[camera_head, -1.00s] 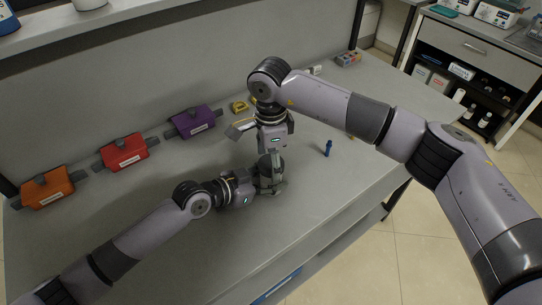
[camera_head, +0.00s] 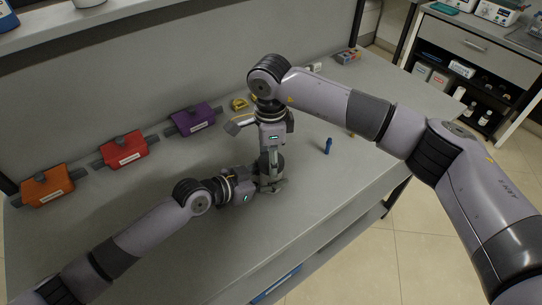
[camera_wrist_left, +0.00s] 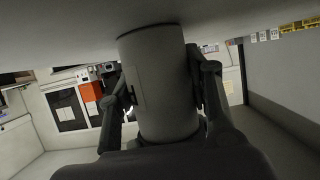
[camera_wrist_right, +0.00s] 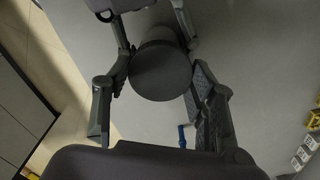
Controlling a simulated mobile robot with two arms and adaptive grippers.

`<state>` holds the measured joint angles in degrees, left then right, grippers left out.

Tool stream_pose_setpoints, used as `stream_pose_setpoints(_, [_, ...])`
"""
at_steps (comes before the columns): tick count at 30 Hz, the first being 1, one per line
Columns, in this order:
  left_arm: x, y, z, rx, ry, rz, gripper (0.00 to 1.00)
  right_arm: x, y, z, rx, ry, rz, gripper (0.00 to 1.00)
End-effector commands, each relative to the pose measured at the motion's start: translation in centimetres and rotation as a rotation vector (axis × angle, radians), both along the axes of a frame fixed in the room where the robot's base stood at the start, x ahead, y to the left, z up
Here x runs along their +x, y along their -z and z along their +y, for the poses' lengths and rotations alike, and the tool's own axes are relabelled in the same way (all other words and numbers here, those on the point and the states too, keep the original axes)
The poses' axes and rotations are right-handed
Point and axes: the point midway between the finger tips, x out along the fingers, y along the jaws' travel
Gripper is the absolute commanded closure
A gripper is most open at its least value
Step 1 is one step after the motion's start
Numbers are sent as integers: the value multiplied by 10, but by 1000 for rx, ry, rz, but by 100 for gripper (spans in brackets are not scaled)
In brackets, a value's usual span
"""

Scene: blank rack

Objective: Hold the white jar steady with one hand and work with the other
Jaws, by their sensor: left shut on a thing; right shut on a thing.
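The jar (camera_wrist_left: 160,75) looks grey in shadow and stands on the bench. In the left wrist view, which is upside down, it fills the space between the fingers. My left gripper (camera_head: 266,184) is shut on the jar's body from the side. My right gripper (camera_head: 270,161) points straight down over the jar from above. In the right wrist view its fingers press on opposite sides of the round dark lid (camera_wrist_right: 161,72), which sits on top of the jar. In the head view both grippers hide most of the jar. I cannot tell whether the lid is loose.
A small blue item (camera_head: 328,146) stands on the bench to the right. Orange (camera_head: 47,186), red (camera_head: 124,150) and purple (camera_head: 192,119) blocks line the back left. A yellow item (camera_head: 239,104) lies behind the right gripper. The front bench surface is clear.

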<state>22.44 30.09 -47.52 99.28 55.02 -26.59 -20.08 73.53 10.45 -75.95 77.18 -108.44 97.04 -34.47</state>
Motion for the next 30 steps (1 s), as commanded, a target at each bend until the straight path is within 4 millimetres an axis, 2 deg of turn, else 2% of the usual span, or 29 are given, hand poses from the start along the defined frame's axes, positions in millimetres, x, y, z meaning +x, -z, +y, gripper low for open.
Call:
stream_pose_setpoints(10, [-1,1,0,1,1,2,100,1,0,0,-2,650,-5,81])
stream_pose_setpoints(15, [-1,1,0,1,1,2,100,1,0,0,-2,689,-4,81])
stream_pose_setpoints(16, [-1,1,0,0,1,2,100,1,0,0,-2,689,-5,47])
stream_pose_setpoints(26, [-1,1,0,1,1,2,100,0,0,0,-2,687,-4,25])
stream_pose_setpoints(30, [-1,1,0,1,1,2,100,0,0,0,-3,686,-5,24])
